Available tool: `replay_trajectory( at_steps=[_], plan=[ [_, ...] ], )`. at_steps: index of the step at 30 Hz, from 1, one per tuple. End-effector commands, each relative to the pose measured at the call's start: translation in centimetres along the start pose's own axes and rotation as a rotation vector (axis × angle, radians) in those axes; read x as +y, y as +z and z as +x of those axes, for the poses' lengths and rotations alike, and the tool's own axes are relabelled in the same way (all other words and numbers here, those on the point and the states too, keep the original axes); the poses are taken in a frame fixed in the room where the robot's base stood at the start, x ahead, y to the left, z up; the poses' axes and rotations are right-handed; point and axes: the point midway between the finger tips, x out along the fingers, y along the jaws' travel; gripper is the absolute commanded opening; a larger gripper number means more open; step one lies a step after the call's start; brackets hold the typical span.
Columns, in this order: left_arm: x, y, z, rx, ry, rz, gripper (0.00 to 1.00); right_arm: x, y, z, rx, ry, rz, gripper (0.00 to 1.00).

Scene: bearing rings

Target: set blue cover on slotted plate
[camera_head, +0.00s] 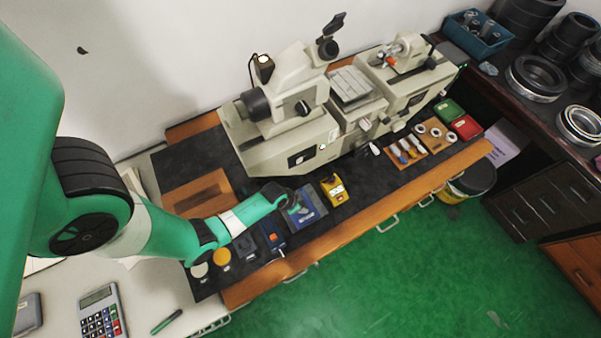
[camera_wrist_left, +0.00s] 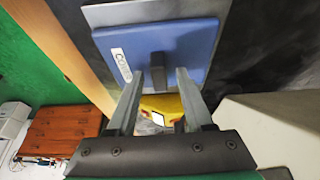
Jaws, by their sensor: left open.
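The blue cover (camera_wrist_left: 195,45) is a flat square with a white label and a dark raised handle (camera_wrist_left: 157,65). It lies over a grey plate (camera_wrist_left: 105,14), whose edge shows past the cover; any slots are hidden, and I cannot tell how well the cover is seated. In the head view the cover (camera_head: 312,211) is on the dark bench mat, partly behind my gripper. My left gripper (camera_wrist_left: 160,76) is open, with its fingertips on either side of the handle; contact is unclear. In the head view my left gripper (camera_head: 283,198) is at the cover. My right gripper is out of view.
A yellow block (camera_head: 334,190) stands just right of the cover. A grey machine (camera_head: 300,135) stands behind. A dark blue box (camera_head: 271,238) and a dark grey block (camera_head: 245,247) are to the left. The wooden bench edge (camera_head: 350,225) runs along the front.

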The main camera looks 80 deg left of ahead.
Motion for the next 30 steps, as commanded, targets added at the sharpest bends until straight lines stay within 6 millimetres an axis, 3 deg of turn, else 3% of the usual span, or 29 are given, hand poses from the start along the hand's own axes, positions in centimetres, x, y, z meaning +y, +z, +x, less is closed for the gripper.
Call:
replay_trajectory(
  at_steps=[5,12,18,22,30],
  plan=[
    [0.0,-0.1,-1.2,0.001,0.0,0.0,0.52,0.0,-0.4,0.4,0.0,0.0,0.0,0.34],
    [0.7,-0.8,-6.9,-0.001,0.001,0.001,0.52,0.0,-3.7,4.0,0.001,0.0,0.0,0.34],
    [0.7,-0.7,-10.6,0.0,0.0,-0.001,0.52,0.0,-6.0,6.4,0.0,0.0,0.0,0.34],
    [0.7,-0.5,-11.6,0.0,0.0,0.0,0.52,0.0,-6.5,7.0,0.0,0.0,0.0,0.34],
    [0.7,-0.4,-11.6,0.0,0.0,0.0,0.52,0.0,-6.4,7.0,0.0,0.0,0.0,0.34]
  ],
)
